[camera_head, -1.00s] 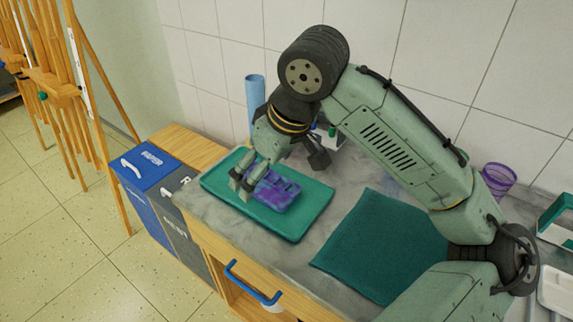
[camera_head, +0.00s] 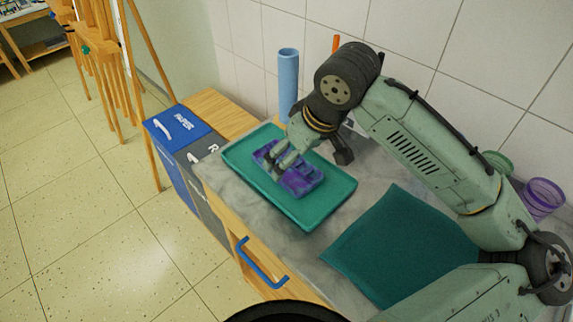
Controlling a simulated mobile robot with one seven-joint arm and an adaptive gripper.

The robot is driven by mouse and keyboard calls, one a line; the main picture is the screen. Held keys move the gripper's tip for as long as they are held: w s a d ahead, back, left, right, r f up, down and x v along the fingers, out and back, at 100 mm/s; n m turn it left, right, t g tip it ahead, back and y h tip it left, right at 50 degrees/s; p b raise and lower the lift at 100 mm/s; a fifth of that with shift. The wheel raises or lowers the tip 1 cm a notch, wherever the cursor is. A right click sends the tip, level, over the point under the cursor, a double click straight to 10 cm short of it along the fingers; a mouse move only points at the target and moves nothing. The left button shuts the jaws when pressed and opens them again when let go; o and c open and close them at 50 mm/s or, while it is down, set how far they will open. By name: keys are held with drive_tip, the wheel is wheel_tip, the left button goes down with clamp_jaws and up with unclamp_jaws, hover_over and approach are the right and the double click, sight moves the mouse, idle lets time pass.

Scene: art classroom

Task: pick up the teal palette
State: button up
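A teal tray (camera_head: 333,203) with a raised rim lies on the grey counter. A purple and blue palette-like piece with hollows (camera_head: 303,183) lies in it. I see no separate teal palette, and I cannot tell whether the tray itself is what the task names. My gripper (camera_head: 277,166) points down over the left part of the purple piece. Its fingers hide some of that piece. I cannot tell whether they touch it, or how far apart the fingertips are.
A dark teal cloth (camera_head: 400,245) lies flat right of the tray. A blue cylinder (camera_head: 288,82) stands behind the tray. A purple mesh cup (camera_head: 542,197) is at the far right. Blue (camera_head: 180,127) and grey bins stand left of the counter. A blue handle (camera_head: 262,265) is on the front.

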sight(289, 170)
drive_tip(key=shift+p+x, duration=0.3)
drive_tip(key=shift+x, duration=1.65)
drive_tip(key=shift+a+r, duration=0.1)
drive_tip(key=shift+a, duration=0.05)
drive_tip(key=shift+c, duration=0.4)
drive_tip(key=c, duration=1.2)
drive_tip(key=shift+o, duration=0.2)
